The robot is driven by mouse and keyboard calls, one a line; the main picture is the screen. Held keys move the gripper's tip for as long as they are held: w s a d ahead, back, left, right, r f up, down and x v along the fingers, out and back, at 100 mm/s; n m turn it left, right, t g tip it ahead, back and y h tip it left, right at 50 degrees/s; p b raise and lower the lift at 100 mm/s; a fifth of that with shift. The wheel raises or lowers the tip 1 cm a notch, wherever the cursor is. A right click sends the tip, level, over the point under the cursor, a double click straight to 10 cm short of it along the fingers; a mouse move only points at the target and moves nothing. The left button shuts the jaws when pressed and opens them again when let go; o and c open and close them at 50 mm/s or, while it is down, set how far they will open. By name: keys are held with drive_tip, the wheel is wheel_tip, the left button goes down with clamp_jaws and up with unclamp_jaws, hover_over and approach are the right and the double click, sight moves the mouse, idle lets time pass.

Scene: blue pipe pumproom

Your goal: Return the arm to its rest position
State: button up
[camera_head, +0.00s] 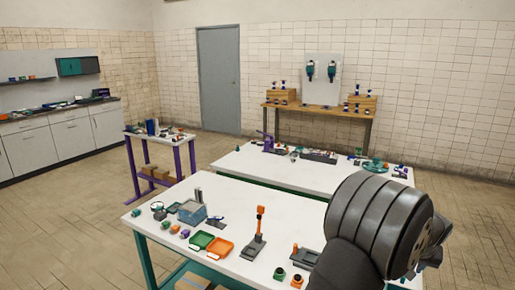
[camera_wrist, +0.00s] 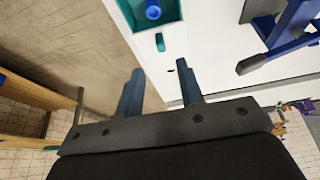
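My arm shows at the lower right of the head view, a thick dark grey link over the right end of the near white table (camera_head: 155,240). The gripper's fingers are not clearly visible there. In the wrist view my gripper (camera_wrist: 160,82) has its two blue-grey fingers spread wide apart. The gap between them is empty, with floor and a white table edge behind it. The fingers appear to touch nothing.
The near table holds an orange tray (camera_head: 218,247), a green tray (camera_head: 201,239), a blue-grey box (camera_head: 192,212) and an upright orange-handled tool (camera_head: 260,220). A second white table (camera_head: 245,165) stands behind.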

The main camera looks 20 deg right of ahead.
drive_tip(key=w+a+r+g+h, duration=0.1)
drive_tip(key=a+r, duration=0.2)
drive_tip(key=r, duration=0.7)
drive_tip(key=w+a+r+g, duration=0.1)
drive_tip(key=a+r, duration=0.3)
drive_tip(key=r, duration=0.6)
drive_tip(key=x, duration=0.7)
drive_tip(key=shift+d+f, duration=0.2)
drive_tip(key=shift+w, duration=0.15)
